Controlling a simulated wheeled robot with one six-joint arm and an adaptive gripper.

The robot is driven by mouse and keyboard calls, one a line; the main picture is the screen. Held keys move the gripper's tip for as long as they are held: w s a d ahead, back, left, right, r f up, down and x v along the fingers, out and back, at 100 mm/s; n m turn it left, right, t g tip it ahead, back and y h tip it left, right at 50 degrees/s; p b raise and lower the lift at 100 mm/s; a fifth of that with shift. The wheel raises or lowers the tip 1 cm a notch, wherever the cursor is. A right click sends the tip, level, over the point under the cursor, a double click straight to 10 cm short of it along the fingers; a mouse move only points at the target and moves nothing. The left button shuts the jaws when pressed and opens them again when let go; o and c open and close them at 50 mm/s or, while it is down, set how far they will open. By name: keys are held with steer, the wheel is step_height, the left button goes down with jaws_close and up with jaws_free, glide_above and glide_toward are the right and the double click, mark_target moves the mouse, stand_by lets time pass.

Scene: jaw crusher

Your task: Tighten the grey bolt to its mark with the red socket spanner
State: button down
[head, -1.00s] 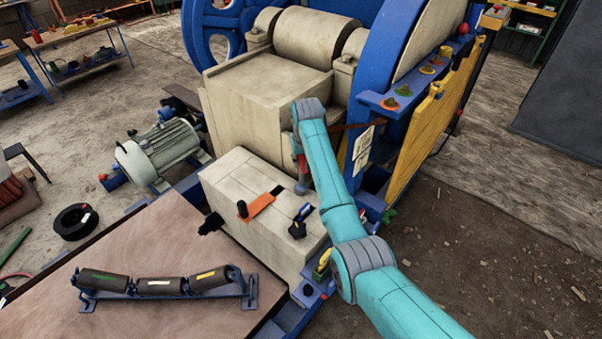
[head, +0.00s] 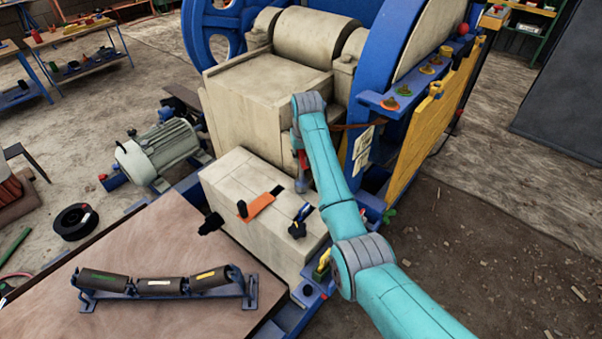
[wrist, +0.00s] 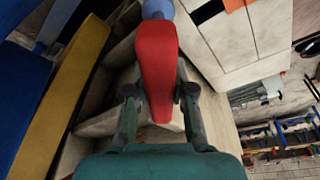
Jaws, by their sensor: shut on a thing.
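The red socket spanner (wrist: 157,70) is in the wrist view, its red handle between the two fingers of my gripper (wrist: 157,95). Its far end is a blue-grey round head (wrist: 158,8) at the top edge of the wrist view. In the head view my gripper is largely hidden by my arm. A bit of the red spanner (head: 302,160) shows beside my arm, with a grey end (head: 302,186) below it at the back right corner of the beige block. I cannot make out the grey bolt or its mark; the spanner's head may cover them.
The beige block (head: 240,180) carries an orange strip (head: 258,205), a black knob and a blue-handled part (head: 301,213). The crusher's beige body (head: 265,90) rises behind. A blue frame with a yellow panel (head: 430,130) stands right of my arm. A roller set (head: 165,286) lies on the front table.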

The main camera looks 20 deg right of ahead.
steer(key=shift+w+v, duration=0.25)
steer(key=shift+v, duration=0.8)
steer(key=shift+r, duration=0.2)
stand_by(0.5)
